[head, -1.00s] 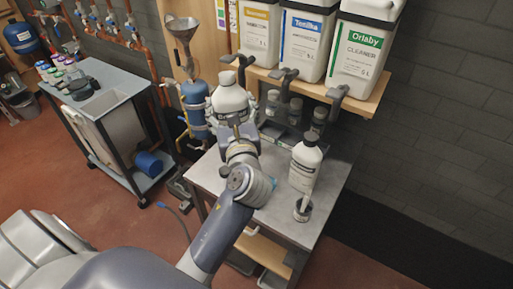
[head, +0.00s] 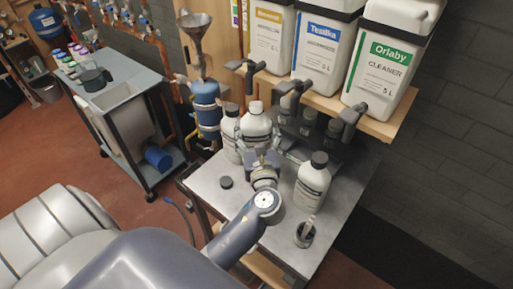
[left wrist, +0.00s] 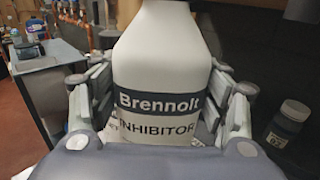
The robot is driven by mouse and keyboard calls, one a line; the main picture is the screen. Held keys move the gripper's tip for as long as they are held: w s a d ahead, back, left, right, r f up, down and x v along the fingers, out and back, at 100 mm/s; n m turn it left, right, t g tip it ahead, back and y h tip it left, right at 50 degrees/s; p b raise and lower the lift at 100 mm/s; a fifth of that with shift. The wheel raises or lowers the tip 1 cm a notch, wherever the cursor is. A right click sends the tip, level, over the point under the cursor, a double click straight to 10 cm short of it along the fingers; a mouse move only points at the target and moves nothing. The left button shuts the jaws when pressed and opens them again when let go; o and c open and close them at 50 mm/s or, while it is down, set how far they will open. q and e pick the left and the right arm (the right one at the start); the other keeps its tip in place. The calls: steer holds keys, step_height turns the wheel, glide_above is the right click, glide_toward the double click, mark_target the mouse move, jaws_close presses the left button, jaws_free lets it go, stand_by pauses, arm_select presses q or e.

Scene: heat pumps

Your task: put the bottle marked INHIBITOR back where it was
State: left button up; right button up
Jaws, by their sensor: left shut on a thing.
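The white bottle marked INHIBITOR (head: 256,122) has a dark Brennolt label, readable in the left wrist view (left wrist: 158,112). My left gripper (head: 262,158) is shut around its body, with a finger on each side in the left wrist view. The bottle looks upright over the back of the grey worktable (head: 205,193). Its base is hidden by the gripper, so I cannot tell whether it touches the table. My right gripper is not in view.
A similar bottle (head: 229,135) stands close on its left, another (head: 312,182) to its right. A black cap (head: 226,182) and a small dark cup (head: 304,234) are on the table. Small jars (head: 308,121) stand behind, below a shelf of large canisters (head: 379,58).

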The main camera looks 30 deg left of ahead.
arm_select(q)
step_height(320, 180, down, 6)
steer(key=shift+w+f, duration=0.1)
steer(key=shift+f, duration=0.05)
steer(key=shift+f+b, duration=0.15)
steer(key=shift+b, duration=0.15)
steer(key=o, duration=1.6)
steer(key=shift+c, duration=0.2)
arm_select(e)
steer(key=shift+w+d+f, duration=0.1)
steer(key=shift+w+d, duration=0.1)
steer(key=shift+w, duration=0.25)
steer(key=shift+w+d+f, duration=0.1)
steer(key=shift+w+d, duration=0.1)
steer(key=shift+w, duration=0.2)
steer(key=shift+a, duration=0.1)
